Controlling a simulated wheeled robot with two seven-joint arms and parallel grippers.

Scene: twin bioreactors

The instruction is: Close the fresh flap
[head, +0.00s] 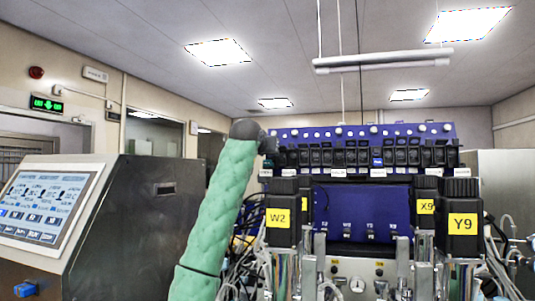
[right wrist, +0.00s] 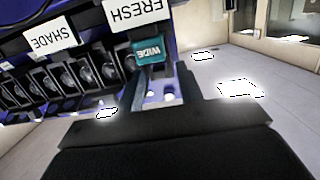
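The FRESH label (right wrist: 140,10) appears upside down at the top of the right wrist view. Next to it is a teal piece marked WIDE (right wrist: 150,50), in line with the row of black flap units; whether it is the fresh flap itself I cannot tell. My right gripper (right wrist: 161,72) has its two fingers apart, with a visible gap, and their tips are close to the teal piece. I cannot tell if they touch it. My left gripper is not in view.
A SHADE label (right wrist: 50,35) neighbours FRESH. The row of black units (head: 340,157) runs along the blue rack, one with a blue piece (head: 378,158). Below stand black blocks W2 (head: 281,235), X9 (head: 426,225) and Y9 (head: 459,245). A screen console (head: 45,205) stands left.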

